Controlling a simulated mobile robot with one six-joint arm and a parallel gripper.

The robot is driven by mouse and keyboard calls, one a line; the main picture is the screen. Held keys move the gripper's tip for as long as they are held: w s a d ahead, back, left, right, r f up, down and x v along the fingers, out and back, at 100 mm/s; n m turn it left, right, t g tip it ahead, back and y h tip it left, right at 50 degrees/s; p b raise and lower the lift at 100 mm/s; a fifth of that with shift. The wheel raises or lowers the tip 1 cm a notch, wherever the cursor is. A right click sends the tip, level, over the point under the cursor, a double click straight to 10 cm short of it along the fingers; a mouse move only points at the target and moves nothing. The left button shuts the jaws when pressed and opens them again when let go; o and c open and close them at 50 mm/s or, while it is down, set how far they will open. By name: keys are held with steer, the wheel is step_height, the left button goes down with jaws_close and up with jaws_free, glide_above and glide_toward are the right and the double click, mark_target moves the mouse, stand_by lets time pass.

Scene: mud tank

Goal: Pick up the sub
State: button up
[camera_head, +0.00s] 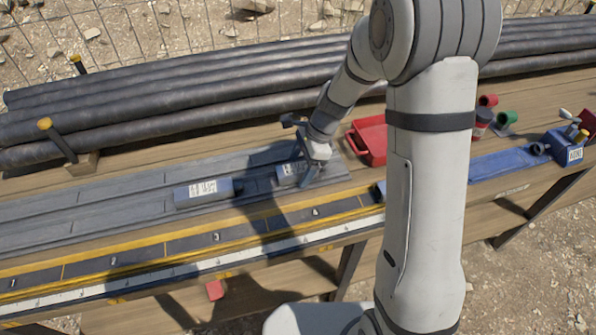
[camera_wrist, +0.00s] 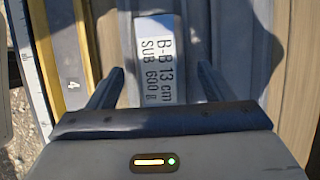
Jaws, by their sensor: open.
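A grey sub (camera_head: 289,175) with a white label lies on the grey grooved rack, under my gripper (camera_head: 310,160). In the wrist view the sub (camera_wrist: 160,50) reads "B-B 13 cm SUB 600 g". My gripper (camera_wrist: 158,85) is open there, with one finger on each side of the sub. I cannot tell whether the fingers touch it. In the head view my gripper partly hides the sub's right end.
A second grey labelled cylinder (camera_head: 203,192) lies to the left on the same rack (camera_head: 90,213). A red tray (camera_head: 370,142) stands behind and to the right. Long black pipes (camera_head: 170,105) lie along the back. A numbered yellow-edged strip (camera_head: 190,243) runs along the front.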

steer(key=shift+c, duration=0.3)
steer(key=c, duration=1.4)
steer(key=shift+c, duration=0.2)
